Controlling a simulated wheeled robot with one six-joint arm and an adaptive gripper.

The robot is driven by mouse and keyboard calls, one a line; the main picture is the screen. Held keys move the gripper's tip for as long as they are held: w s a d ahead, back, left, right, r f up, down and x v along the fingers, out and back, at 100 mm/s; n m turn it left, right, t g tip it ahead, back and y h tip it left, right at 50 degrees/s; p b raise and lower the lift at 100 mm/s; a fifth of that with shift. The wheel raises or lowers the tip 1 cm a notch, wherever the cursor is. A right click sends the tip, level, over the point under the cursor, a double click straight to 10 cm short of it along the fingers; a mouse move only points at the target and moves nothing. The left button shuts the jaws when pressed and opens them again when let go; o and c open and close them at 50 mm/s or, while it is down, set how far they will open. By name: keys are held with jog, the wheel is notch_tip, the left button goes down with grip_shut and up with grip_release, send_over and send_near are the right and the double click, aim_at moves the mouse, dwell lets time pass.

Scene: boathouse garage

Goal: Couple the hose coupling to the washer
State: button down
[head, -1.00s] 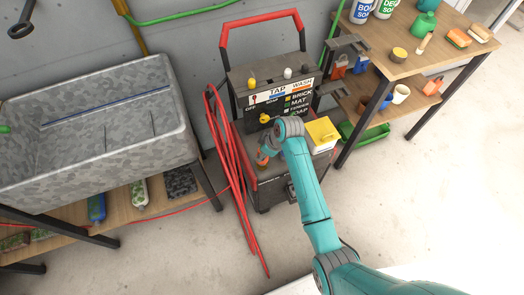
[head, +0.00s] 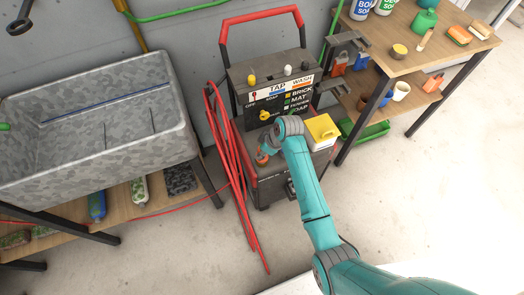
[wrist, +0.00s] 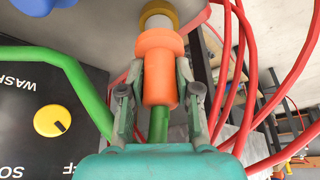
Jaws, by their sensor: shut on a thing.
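The pressure washer (head: 258,82) is a dark unit with a red handle, standing against the wall. In the wrist view, my gripper (wrist: 160,92) is shut on the orange hose coupling (wrist: 158,68), with a finger on each side. A green hose (wrist: 159,122) runs from the coupling's rear. The coupling's front end meets a grey stub with a brass ring (wrist: 158,18); I cannot tell whether it is locked on. In the head view, my gripper (head: 264,157) is at the washer's front left, with a little orange showing; my arm hides part of the washer.
Red hose loops (head: 230,170) hang at the washer's left. The washer's dark panel with a yellow dial (wrist: 52,121) is close on the left in the wrist view. A grey sink (head: 90,150) stands left, a wooden shelf table (head: 437,48) right. The floor in front is clear.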

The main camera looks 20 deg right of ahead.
jog(key=c, duration=0.7)
grip_release()
jog(key=shift+f, duration=0.1)
jog(key=shift+c, duration=0.2)
jog(key=v, duration=1.2)
